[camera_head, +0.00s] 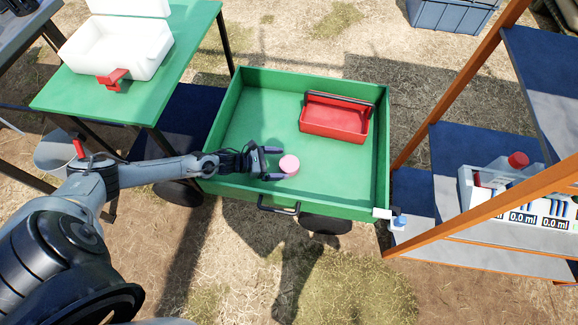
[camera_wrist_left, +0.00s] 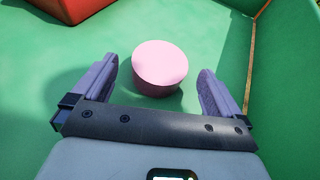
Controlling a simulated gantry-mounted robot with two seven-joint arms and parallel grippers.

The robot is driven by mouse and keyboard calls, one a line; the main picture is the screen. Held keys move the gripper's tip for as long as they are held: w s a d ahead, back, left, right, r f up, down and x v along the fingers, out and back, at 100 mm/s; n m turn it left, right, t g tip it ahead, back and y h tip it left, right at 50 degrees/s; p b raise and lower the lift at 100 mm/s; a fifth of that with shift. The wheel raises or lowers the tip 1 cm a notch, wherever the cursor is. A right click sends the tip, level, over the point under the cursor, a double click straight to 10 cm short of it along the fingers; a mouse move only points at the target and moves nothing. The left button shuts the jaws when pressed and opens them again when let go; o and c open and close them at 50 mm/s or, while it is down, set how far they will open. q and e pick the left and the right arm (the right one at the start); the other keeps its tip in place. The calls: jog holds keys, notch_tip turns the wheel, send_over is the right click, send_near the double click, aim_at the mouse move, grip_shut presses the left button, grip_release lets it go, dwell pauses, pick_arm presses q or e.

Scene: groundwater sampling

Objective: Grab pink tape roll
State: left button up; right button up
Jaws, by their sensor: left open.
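The pink tape roll (camera_head: 289,165) lies on the floor of the green cart (camera_head: 245,110), near its front side. In the left wrist view the roll (camera_wrist_left: 160,67) sits centred ahead of my open fingers, and its top looks plain pink. My left gripper (camera_head: 273,163) is open, with a finger on either side of the near part of the roll. In the left wrist view the gripper (camera_wrist_left: 160,92) shows a gap between each finger and the roll. My right gripper is not in view.
A red toolbox (camera_head: 335,119) stands in the cart's back right part. A green table (camera_head: 140,95) with a white case (camera_head: 115,50) is at the left. An orange-framed shelf (camera_head: 430,150) stands at the right. The cart's walls surround the roll, with free floor to its left.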

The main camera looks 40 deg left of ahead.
aim_at(289, 164)
pick_arm(q)
jog(key=b+x, duration=0.1)
jog(key=x, duration=0.3)
jog(key=shift+w+d+b, duration=0.25)
jog(key=shift+d+b, duration=0.05)
jog(key=shift+b, duration=0.05)
jog(key=shift+s+a, duration=0.1)
jog(key=shift+c, duration=0.5)
jog(key=c, duration=0.9)
jog(key=shift+r, duration=0.1)
